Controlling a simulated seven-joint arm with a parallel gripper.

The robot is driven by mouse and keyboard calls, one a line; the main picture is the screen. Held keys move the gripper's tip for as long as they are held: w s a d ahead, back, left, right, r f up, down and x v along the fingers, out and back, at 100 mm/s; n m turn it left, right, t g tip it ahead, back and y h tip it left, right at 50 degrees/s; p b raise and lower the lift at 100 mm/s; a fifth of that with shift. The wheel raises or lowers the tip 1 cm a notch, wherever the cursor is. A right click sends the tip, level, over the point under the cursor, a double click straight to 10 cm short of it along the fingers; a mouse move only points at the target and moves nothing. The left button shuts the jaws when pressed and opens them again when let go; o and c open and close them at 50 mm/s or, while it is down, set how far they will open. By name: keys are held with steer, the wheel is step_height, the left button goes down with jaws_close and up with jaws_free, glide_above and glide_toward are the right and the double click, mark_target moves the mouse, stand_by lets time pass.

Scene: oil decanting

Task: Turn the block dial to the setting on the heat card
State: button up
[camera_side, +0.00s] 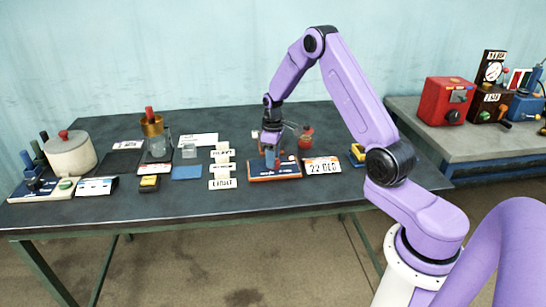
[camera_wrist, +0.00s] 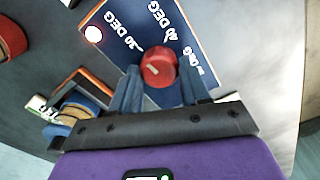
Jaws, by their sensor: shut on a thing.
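The block dial, a red round knob (camera_wrist: 158,67) with a pale mark, sits on a dark blue panel (camera_wrist: 150,25) in the wrist view. White labels on the panel read "30 DEG" and "40 DEG"; a third is partly hidden. The mark lies toward the knob's left side; which label it matches is unclear. My gripper (camera_wrist: 158,90) has a finger on each side of the knob and is shut on it. In the side view my gripper (camera_side: 272,158) reaches down over the orange-edged block (camera_side: 275,176). A white card (camera_side: 322,166) beside it seems to read "22 DEG", in small print.
A small lamp (camera_wrist: 94,34) glows on the panel. A yellow and blue item (camera_side: 357,153) stands right of the card. White label cards (camera_side: 222,184) stand left of the block.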

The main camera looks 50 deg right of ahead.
steer(key=m, duration=0.4)
steer(key=shift+m, duration=0.3)
steer(key=m, duration=0.3)
steer(key=shift+m, duration=0.3)
steer(key=m, duration=0.7)
steer(key=shift+d, duration=0.15)
steer(key=m, duration=0.5)
steer(key=shift+m, duration=0.3)
steer(key=m, duration=0.4)
steer(key=shift+m, duration=0.4)
steer(key=shift+s, duration=0.1)
steer(key=o, duration=1.1)
steer(key=shift+c, duration=0.2)
steer(key=shift+r, duration=0.1)
